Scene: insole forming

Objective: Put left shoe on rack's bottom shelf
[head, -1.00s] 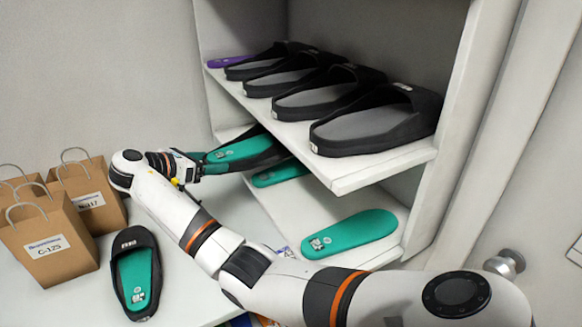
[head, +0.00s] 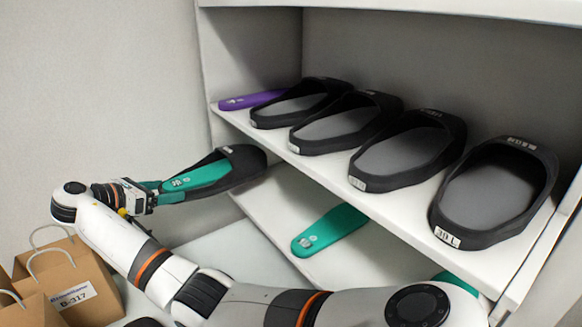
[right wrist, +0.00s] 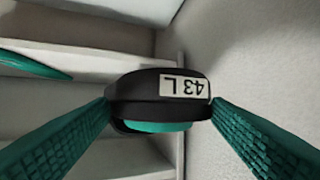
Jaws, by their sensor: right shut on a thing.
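My right gripper (head: 158,190) is shut on the black left shoe (head: 246,170), which has a teal insole inside. It holds the shoe beside the left end of the rack, below the level of the upper shelf (head: 375,210). In the right wrist view, the shoe's end with a "43 L" label (right wrist: 186,86) sits between the teal fingers (right wrist: 160,106). The rack's bottom shelf (head: 275,205) holds a teal insole (head: 330,229). Whether the shoe touches the shelf is not clear. My left gripper is not in view.
Several black shoes without coloured insoles, one being a shoe labelled "39 L" (head: 495,195), stand on the upper shelf beside a purple insole (head: 250,100). Another teal insole (head: 456,284) shows partly at the lower right. Paper bags (head: 75,280) stand at the lower left.

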